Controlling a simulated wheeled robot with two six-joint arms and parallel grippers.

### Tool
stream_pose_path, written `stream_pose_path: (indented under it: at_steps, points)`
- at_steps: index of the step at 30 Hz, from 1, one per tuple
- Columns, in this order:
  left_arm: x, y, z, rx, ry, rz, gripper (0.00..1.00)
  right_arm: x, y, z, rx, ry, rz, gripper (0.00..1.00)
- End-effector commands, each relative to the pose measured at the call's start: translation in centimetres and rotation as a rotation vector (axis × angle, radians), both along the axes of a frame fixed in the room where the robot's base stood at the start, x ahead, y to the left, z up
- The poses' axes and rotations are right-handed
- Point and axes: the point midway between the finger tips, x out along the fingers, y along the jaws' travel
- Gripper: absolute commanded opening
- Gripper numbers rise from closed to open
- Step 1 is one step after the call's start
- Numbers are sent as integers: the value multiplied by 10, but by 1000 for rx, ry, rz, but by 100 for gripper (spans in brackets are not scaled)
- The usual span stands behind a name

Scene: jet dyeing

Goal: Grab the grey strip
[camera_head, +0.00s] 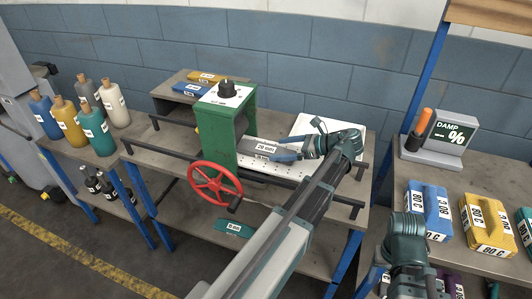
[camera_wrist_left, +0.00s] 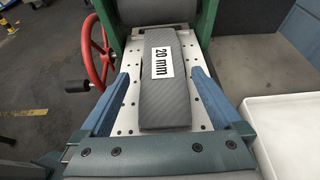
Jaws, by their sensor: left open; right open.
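The grey strip (camera_wrist_left: 163,95), labelled 20 mm, lies flat and lengthwise on a perforated metal plate (camera_wrist_left: 128,110). In the head view the strip (camera_head: 268,147) shows just right of the green frame, partly covered by my gripper. My left gripper (camera_wrist_left: 161,74) is open. In the left wrist view its blue fingers stand on either side of the strip, with gaps visible between. In the head view the left gripper (camera_head: 287,152) reaches in from the right over the plate. My right wrist shows at the bottom right; its fingers cannot be made out.
The green frame (camera_head: 222,133) with a red handwheel (camera_head: 215,183) stands at the plate's far end. A white tray (camera_wrist_left: 290,130) lies beside the plate. Bottles (camera_head: 95,128) stand on the left table. Labelled blocks (camera_head: 430,210) and a damp meter (camera_head: 447,137) occupy the right table.

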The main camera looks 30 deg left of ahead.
Motion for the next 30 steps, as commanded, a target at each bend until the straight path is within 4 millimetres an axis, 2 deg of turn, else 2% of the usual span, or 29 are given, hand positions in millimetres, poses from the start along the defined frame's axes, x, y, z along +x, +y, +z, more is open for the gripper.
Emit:
stream_pose_path:
  at_steps: [9, 17, 30]
  points:
    - [-7, 38, -20, 0, -1, 3, 100, 0, 0, -20, 0, 0, 0, 66]
    - [-7, 42, -19, 0, 0, 0, 100, 0, 0, -19, 0, 0, 0, 66]
    - [-7, 42, -19, 0, 0, 0, 21, 0, 0, -19, 0, 0, 0, 66]
